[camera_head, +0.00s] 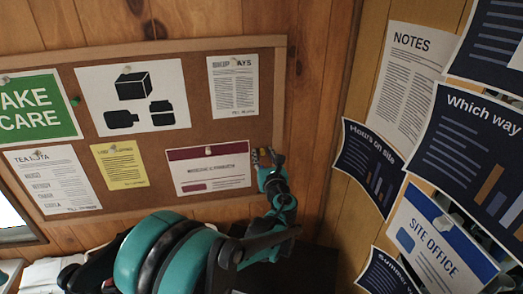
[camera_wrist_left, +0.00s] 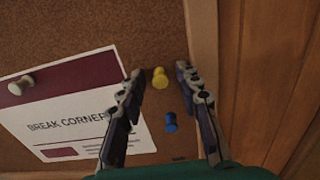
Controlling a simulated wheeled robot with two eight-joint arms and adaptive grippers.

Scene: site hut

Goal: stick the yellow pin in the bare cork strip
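The yellow pin (camera_wrist_left: 160,77) shows against the bare cork strip between the BREAK CORNER sheet (camera_wrist_left: 70,112) and the wooden frame. It appears to stand in the cork, though its point is hidden. In the head view the yellow pin (camera_head: 254,156) is a small spot beside my left gripper (camera_head: 268,162). In the left wrist view my left gripper (camera_wrist_left: 160,75) is open, one finger on each side of the yellow pin, with gaps between. A blue pin (camera_wrist_left: 171,121) sits just below the yellow one. My right gripper is not in view.
The cork board's wooden frame (camera_wrist_left: 204,40) runs close to the right finger. Several sheets cover the board, including a yellow note (camera_head: 120,170) and a green sign (camera_head: 40,108). More papers hang on the right wall, such as the SITE OFFICE sheet (camera_head: 425,245).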

